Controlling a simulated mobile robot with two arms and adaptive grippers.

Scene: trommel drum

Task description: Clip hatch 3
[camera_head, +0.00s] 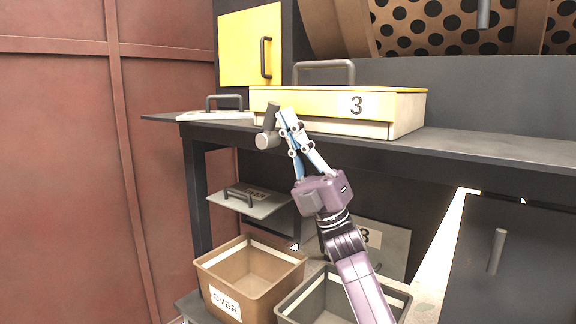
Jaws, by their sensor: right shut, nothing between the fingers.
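A yellow-and-cream box-like unit marked 3 (388,107) sits on the dark bench, with a dark bar handle (324,72) standing behind its upper edge. My right gripper (288,114) is at the unit's left front, fingers pointing up and away, shut with nothing held. A grey T-shaped lever (270,127) stands just left of the fingertips; I cannot tell whether they touch. My arm and fingers hide part of the unit's front. A pale panel (390,246) with a partly hidden number, apparently 3, is below the bench behind my arm. My left gripper is not in view.
The bench (480,150) is clear on its right. A yellow door (245,48) stands behind, and a pale plate with a handle (222,112) lies at left. Below are another handled plate (250,203), a brown bin marked OVER (215,278) and a grey bin (300,304).

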